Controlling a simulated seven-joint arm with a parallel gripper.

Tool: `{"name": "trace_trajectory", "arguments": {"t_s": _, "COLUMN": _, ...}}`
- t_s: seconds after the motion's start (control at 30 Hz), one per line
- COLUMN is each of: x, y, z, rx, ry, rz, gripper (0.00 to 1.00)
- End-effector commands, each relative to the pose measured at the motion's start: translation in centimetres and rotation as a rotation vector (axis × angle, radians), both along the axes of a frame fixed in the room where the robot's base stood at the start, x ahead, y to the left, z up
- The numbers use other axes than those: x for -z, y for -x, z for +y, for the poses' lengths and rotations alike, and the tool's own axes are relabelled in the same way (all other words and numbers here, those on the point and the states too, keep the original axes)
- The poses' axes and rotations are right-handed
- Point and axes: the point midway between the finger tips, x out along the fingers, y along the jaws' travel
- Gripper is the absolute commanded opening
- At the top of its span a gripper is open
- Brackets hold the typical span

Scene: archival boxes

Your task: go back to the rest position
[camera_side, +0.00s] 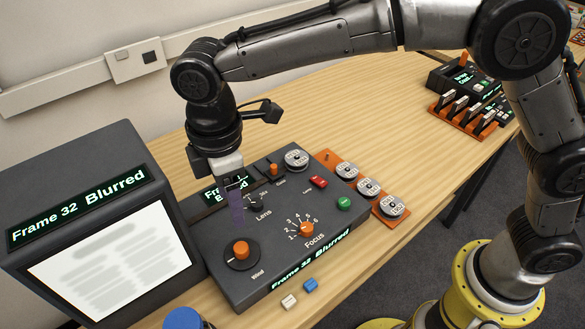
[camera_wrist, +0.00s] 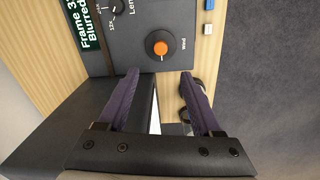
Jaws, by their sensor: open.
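My gripper (camera_side: 237,212) hangs from the arm over the left part of the dark control box (camera_side: 262,278), near the Lens knob (camera_side: 255,204). Its purple fingers point down, and it hides part of the small display behind it. In the wrist view my gripper (camera_wrist: 170,78) is open, with nothing held between the fingers. The orange Wind knob (camera_side: 240,248) is just in front of the fingers in the side view; this knob (camera_wrist: 160,45) is beyond the fingertips in the wrist view.
A screen unit (camera_side: 80,170) reading "Frame 32 Blurred" stands at left. An orange tray (camera_side: 335,158) with labelled reels is right of the control box. White and blue blocks (camera_side: 310,285) lie in front. More devices (camera_side: 465,80) sit far right. Bare table (camera_side: 390,100) lies behind.

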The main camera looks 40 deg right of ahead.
Motion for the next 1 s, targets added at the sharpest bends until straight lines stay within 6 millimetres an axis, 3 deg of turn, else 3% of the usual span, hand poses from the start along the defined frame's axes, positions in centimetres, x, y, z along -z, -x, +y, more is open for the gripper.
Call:
{"name": "trace_trajectory", "arguments": {"t_s": 0.07, "x": -0.8, "y": -0.9, "z": -1.0, "rx": 0.026, "ry": -0.011, "rz": -0.012, "gripper": 0.67}}
{"name": "trace_trajectory", "arguments": {"t_s": 0.17, "x": -3.9, "y": -2.3, "z": -3.3, "rx": 0.082, "ry": -0.05, "rz": -0.059, "gripper": 0.67}}
{"name": "trace_trajectory", "arguments": {"t_s": 0.27, "x": -8.0, "y": -2.8, "z": -8.2, "rx": 0.169, "ry": -0.089, "rz": -0.112, "gripper": 0.67}}
{"name": "trace_trajectory", "arguments": {"t_s": 0.4, "x": -12.3, "y": -1.3, "z": -15.4, "rx": 0.319, "ry": -0.136, "rz": -0.184, "gripper": 0.67}}
{"name": "trace_trajectory", "arguments": {"t_s": 0.53, "x": -14.6, "y": 1.8, "z": -21.4, "rx": 0.481, "ry": -0.174, "rz": -0.248, "gripper": 0.67}}
{"name": "trace_trajectory", "arguments": {"t_s": 0.63, "x": -15.5, "y": 4.9, "z": -25.3, "rx": 0.612, "ry": -0.203, "rz": -0.295, "gripper": 0.67}}
{"name": "trace_trajectory", "arguments": {"t_s": 0.77, "x": -15.1, "y": 9.4, "z": -29.4, "rx": 0.794, "ry": -0.241, "rz": -0.353, "gripper": 0.67}}
{"name": "trace_trajectory", "arguments": {"t_s": 0.9, "x": -12.9, "y": 14.6, "z": -32.4, "rx": 0.999, "ry": -0.285, "rz": -0.408, "gripper": 0.67}}
{"name": "trace_trajectory", "arguments": {"t_s": 1.0, "x": -10.4, "y": 17.6, "z": -33.4, "rx": 1.131, "ry": -0.313, "rz": -0.427, "gripper": 0.67}}
